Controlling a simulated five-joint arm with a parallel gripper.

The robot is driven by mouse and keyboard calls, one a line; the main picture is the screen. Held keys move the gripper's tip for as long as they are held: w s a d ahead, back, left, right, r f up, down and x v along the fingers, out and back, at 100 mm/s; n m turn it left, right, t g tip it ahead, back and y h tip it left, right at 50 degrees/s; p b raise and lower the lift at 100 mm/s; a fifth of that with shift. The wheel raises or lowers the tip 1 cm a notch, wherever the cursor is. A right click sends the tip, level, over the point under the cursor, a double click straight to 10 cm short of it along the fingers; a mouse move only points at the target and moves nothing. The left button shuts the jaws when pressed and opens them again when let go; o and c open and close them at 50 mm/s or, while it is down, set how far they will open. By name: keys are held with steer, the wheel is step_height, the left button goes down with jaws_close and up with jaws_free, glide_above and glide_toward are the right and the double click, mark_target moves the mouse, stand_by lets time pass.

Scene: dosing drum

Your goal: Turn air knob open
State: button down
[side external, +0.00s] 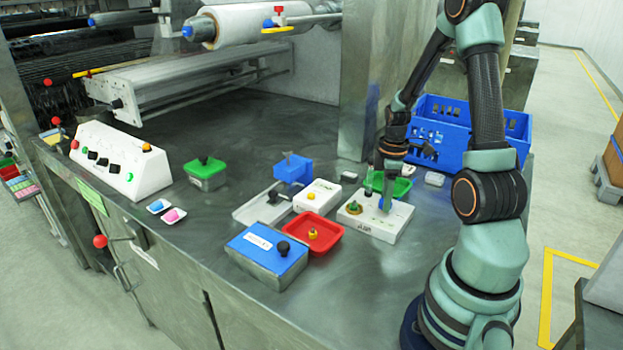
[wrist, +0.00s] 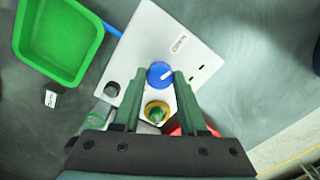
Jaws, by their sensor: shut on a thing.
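The white box (side external: 378,224), with a dark label that seems to read AIR on its front, stands on the steel bench. It carries a blue knob (wrist: 159,74) with a white pointer line, which points to the upper right in the wrist view. My gripper (side external: 386,190) reaches down from above and is shut on the blue knob, one finger on each side. In the side view the fingers partly cover the knob. A green-topped brass fitting (wrist: 157,113) sits beside the knob on the same box.
A green tray (wrist: 60,38) and a blue crate (side external: 440,130) stand behind the box. A red tray (side external: 325,240), a blue-lidded box (side external: 264,250) and another white box (side external: 317,197) stand to its left. The front left of the bench is mostly clear.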

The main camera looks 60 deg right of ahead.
steer(key=shift+r+n, duration=0.1)
steer(key=shift+n, duration=0.6)
steer(key=shift+c, duration=2.2)
jaws_free()
step_height(320, 180, up, 12)
